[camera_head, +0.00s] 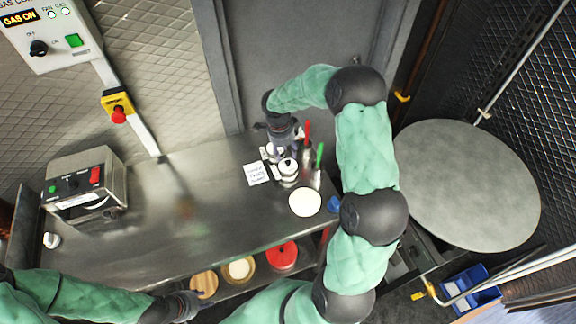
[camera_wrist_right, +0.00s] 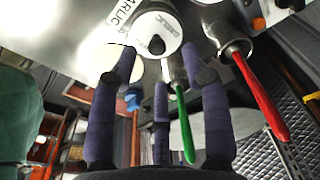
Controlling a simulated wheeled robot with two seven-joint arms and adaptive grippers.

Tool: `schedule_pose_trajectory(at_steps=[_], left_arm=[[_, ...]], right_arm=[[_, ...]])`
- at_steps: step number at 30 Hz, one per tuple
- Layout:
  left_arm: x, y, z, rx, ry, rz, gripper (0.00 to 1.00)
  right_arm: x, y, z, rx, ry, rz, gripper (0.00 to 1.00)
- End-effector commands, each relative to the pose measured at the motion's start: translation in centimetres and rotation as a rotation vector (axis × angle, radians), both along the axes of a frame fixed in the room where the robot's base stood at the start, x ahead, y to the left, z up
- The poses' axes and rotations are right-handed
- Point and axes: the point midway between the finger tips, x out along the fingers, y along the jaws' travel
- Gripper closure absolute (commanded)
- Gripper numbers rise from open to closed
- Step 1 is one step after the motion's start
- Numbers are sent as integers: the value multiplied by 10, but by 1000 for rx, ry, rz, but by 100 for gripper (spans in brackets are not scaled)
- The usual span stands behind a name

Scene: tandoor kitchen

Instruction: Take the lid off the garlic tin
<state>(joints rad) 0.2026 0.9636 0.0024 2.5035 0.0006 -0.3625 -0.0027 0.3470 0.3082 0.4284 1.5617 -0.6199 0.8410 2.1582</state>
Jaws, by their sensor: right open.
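The garlic tin's white lid (camera_wrist_right: 157,28), with a black knob and a "GARLIC" label, shows at the top of the right wrist view. I take it to be the front tin (camera_head: 288,167) in the head view, lid on. My right gripper (camera_head: 282,137) is open and empty; in the right wrist view its fingertips (camera_wrist_right: 160,62) point toward the lid. I cannot tell if they touch it. A second white-lidded tin (camera_head: 274,150) stands behind, partly hidden by that gripper. My left gripper (camera_head: 190,302) is low at the counter's front edge, its fingers unclear.
Red-handled (camera_wrist_right: 262,98) and green-handled (camera_wrist_right: 181,125) tools stand in metal holders close to the tins. A white round dish (camera_head: 305,202) and a lettered card (camera_head: 257,174) lie nearby. A control box (camera_head: 85,188) stands left. The middle of the steel counter (camera_head: 200,225) is clear.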

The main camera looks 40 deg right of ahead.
Motion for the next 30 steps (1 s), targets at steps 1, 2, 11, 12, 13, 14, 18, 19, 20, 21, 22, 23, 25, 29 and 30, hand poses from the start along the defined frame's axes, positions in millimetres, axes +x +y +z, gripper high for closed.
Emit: schedule_pose_trajectory(at_steps=[1, 2, 11, 12, 13, 14, 18, 19, 20, 21, 22, 23, 25, 29, 30], left_arm=[[0, 0, 0, 0, 0, 0, 60], [0, 0, 0, 0, 0, 0, 60], [0, 0, 5, 0, 0, 0, 60], [0, 0, 5, 0, 0, 0, 60], [0, 0, 5, 0, 0, 0, 60], [0, 0, 5, 0, 0, 0, 60], [0, 0, 5, 0, 0, 0, 60], [0, 0, 5, 0, 0, 0, 60], [0, 0, 5, 0, 0, 0, 60], [0, 0, 5, 0, 0, 0, 60], [0, 0, 5, 0, 0, 0, 60], [0, 0, 5, 0, 0, 0, 60], [0, 0, 5, 0, 0, 0, 60], [0, 0, 5, 0, 0, 0, 60], [0, 0, 5, 0, 0, 0, 60]], right_arm=[[-1, 0, -2, 0, 1, 0, 52], [-1, 0, -4, 0, 1, 0, 52], [-6, -3, -42, 1, 3, -1, 52], [-6, -4, -46, 1, 2, -1, 52], [-6, -4, -48, 0, 1, 0, 52], [-6, -4, -50, 0, 1, 0, 52], [-6, -4, -53, 0, 0, 0, 52], [-6, -4, -53, 0, -1, 0, 52], [-6, -4, -53, 0, -1, 0, 52], [-6, -4, -53, 0, -1, 0, 52], [-6, -4, -53, 0, 0, 0, 52], [-6, -4, -53, 0, 0, 0, 55], [-6, -4, -53, 0, 0, 0, 75], [-6, -4, -53, 0, 0, 0, 100], [-6, -4, -53, 0, 0, 0, 100]])
